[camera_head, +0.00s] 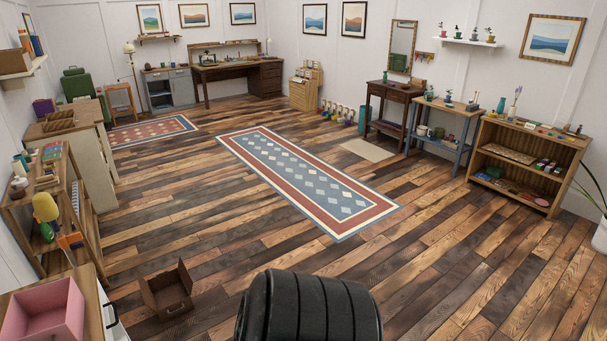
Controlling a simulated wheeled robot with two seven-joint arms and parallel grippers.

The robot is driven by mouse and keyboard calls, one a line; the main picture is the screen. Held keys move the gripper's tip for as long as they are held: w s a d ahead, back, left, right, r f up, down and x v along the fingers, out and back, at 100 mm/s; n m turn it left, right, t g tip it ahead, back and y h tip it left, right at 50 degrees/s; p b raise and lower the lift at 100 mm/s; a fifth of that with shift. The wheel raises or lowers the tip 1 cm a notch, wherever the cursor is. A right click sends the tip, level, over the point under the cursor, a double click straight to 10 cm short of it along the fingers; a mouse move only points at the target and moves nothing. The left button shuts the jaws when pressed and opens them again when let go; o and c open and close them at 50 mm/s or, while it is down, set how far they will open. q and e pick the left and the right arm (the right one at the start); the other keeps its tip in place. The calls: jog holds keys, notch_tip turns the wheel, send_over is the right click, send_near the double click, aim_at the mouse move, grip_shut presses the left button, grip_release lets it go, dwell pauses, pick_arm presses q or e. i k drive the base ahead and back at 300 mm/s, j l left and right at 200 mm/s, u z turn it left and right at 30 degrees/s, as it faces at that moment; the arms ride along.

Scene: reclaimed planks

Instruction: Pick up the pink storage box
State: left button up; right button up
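The pink storage box (68,312) is in the head view at the bottom left. It is open-topped and sits on a light wooden cabinet top (91,294). The picture's left and bottom edges are close to it, and its lower part is cut off. Neither of my grippers shows in this view. The black ribbed rounded shape at the bottom middle seems to be part of my own body.
A brown open box (168,290) lies on the floor right of the cabinet. A wooden shelf (62,200) with several items stands along the left wall. A long patterned rug (300,180) lies mid-room. The plank floor around it is mostly clear. A low bookcase (525,165) stands at right.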

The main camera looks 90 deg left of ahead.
aim_at(53, 310)
jog(key=u, duration=1.15)
jog(key=l+u, duration=0.1)
jog(key=u, duration=2.75)
jog(key=k+u, duration=0.1)
jog(key=u, duration=0.45)
